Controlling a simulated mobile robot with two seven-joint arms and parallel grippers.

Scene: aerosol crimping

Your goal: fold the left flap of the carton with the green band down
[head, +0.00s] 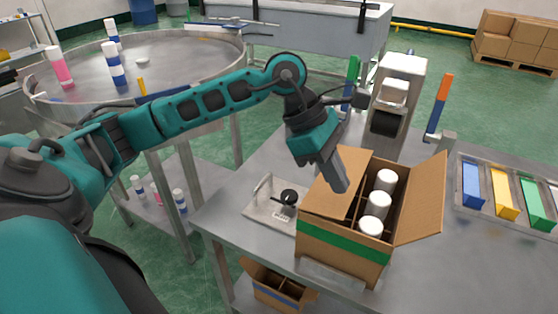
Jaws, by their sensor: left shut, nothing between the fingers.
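The brown carton with the green band (343,240) stands on the metal table. Its left flap (323,201) lies over the left part of the opening, nearly flat. Its right flap (423,198) stands open, leaning outward to the right. Several white-capped cans (376,203) show in the uncovered right part; anything under the left flap is hidden. My left gripper (342,187) is shut and empty, pointing down at the left flap near its inner edge. It looks to be touching the flap or just above it. My right gripper is not in view.
A small fixture with a black knob (288,197) sits left of the carton. A white machine (398,95) stands behind it. Blue, yellow and green bins (504,199) are at the right. A round table (190,62) with bottles is at the back left. Another carton (277,287) is below.

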